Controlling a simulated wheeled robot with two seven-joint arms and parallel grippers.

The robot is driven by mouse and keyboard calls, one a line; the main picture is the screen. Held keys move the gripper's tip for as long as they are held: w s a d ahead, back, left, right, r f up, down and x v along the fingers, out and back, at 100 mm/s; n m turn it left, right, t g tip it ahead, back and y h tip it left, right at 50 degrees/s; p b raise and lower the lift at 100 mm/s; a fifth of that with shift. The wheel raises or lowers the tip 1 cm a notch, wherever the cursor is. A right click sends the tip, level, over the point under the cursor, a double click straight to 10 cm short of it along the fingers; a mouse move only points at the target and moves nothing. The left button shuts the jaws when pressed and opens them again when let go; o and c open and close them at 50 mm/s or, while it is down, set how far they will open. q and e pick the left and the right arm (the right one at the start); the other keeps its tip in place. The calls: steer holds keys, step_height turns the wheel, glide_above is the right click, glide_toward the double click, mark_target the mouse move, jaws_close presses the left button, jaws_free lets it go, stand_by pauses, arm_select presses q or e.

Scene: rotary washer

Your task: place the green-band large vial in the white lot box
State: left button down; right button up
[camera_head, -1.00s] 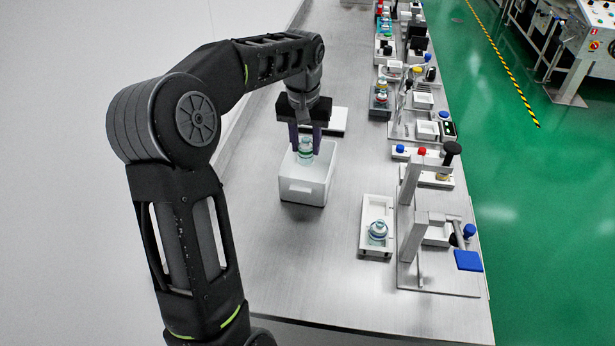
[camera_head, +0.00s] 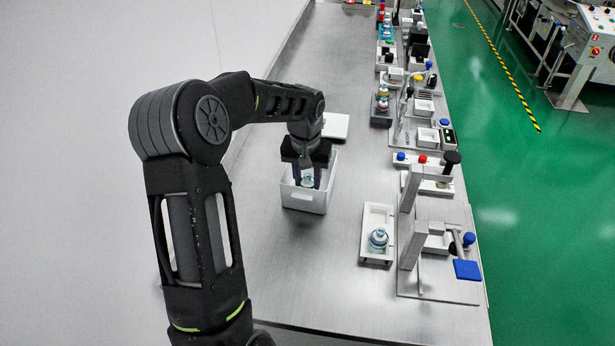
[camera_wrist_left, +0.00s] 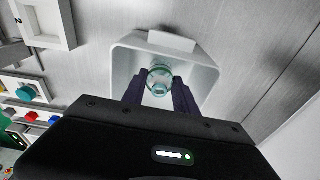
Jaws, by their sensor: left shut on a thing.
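The white lot box (camera_head: 304,199) stands on the steel table, open at the top. My left gripper (camera_head: 307,184) points down with its fingers inside the box opening and is shut on a clear vial (camera_head: 307,181). In the left wrist view the vial (camera_wrist_left: 160,80) sits between the two dark fingers (camera_wrist_left: 160,92), inside the walls of the box (camera_wrist_left: 207,75). Whether the vial touches the box floor cannot be told. Its green band shows only faintly. My right gripper is not in view.
A white tray (camera_head: 366,246) with another vial (camera_head: 378,239) lies to the right of the box. A grey stand with a blue pad (camera_head: 467,270) is farther right. The table front is bare.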

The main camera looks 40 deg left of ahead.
mark_target(306, 186)
arm_select(q)
steer(key=shift+f, duration=0.15)
steer(key=c, duration=1)
jaws_free()
steer(key=shift+o, duration=0.2)
step_height(306, 186, up, 12)
steer(key=s+b, duration=0.1)
steer(key=shift+s+d+r, duration=0.2)
steer(key=shift+d, duration=0.1)
